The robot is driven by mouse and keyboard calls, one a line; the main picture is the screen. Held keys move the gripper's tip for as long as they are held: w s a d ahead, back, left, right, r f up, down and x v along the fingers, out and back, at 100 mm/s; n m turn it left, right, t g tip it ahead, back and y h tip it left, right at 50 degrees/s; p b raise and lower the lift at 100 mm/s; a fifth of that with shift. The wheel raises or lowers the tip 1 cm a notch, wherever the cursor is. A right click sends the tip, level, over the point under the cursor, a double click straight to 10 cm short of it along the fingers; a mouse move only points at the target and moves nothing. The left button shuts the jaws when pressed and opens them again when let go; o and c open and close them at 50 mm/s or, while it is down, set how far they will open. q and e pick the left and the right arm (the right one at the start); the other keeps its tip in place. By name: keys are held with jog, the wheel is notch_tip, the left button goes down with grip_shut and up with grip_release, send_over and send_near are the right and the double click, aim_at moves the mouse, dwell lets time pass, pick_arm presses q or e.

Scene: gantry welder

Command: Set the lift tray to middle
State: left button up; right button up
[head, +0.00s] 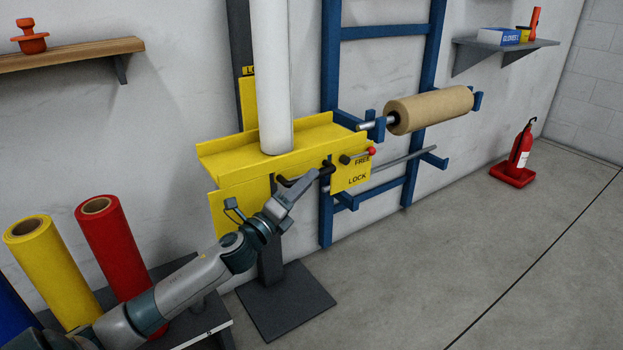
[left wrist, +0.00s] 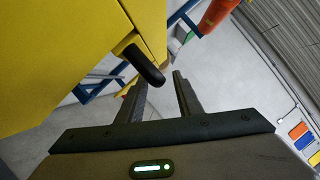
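The yellow lift tray (head: 225,158) is on a dark post and carries an upright white roll (head: 272,75). Its front plate (head: 342,180) reads FREE above LOCK; a red-knobbed lever (head: 371,152) points right, beside FREE. A black handle (head: 326,170) sticks out below the tray, partly hidden by my left gripper (head: 305,180). In the left wrist view, the black handle (left wrist: 147,66) lies just beyond the fingertips of my left gripper (left wrist: 159,82). My right gripper is not in view.
A blue rack (head: 330,100) with a brown roll (head: 430,109) stands right of the tray. Yellow (head: 50,270) and red (head: 115,245) rolls stand at lower left. A fire extinguisher (head: 520,150) is at far right.

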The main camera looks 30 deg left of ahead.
pick_arm(q)
jog(key=shift+x, duration=1.35)
grip_shut()
